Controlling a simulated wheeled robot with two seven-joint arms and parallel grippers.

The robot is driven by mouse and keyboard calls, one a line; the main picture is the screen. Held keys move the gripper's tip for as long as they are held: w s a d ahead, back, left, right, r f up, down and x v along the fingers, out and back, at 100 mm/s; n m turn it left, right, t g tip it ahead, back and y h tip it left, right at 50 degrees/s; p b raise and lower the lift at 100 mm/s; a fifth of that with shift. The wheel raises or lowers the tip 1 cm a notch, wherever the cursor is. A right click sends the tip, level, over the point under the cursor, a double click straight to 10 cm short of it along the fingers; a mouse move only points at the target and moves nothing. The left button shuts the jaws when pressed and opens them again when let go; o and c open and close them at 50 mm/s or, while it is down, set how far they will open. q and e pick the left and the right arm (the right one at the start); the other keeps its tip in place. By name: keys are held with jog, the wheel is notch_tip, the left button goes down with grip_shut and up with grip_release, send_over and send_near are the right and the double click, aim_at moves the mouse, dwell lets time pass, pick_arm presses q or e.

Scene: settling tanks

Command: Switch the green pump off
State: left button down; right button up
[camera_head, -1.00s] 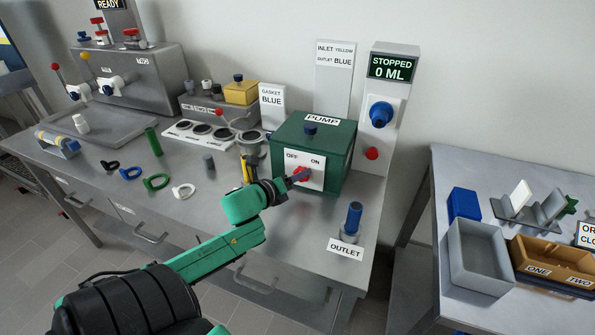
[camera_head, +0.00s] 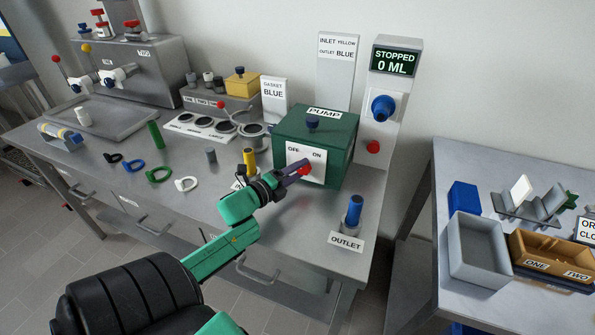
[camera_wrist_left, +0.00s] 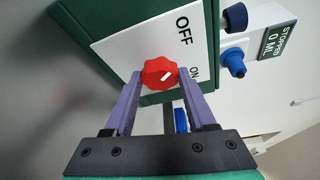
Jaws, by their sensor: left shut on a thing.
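The green pump (camera_head: 337,151) is a box on the bench with a white OFF/ON plate (camera_head: 293,156) on its front. A red knob (camera_wrist_left: 159,73) with a white mark sits on that plate. In the left wrist view the mark slants; I cannot tell which word it points at. My left gripper (camera_head: 303,171) is at the plate, its purple fingers shut on the knob from both sides and hiding most of it in the head view. The display (camera_head: 394,63) above reads STOPPED, 0 ML. My right gripper is not in view.
A blue-topped outlet fitting (camera_head: 354,213) stands right of the pump, near the bench edge. A yellow cylinder (camera_head: 249,161) stands close behind my left wrist. Coloured rings, including a white one (camera_head: 186,184), lie to the left. A grey bin (camera_head: 478,252) is on the right table.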

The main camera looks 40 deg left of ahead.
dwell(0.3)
pick_arm(q)
jog(key=shift+c, duration=1.1)
grip_release()
jog(key=s, duration=0.4)
jog(key=s+r, duration=0.1)
jog(key=s, duration=0.9)
jog(key=shift+s+a+r+b, duration=0.25)
jog(key=shift+b, duration=0.15)
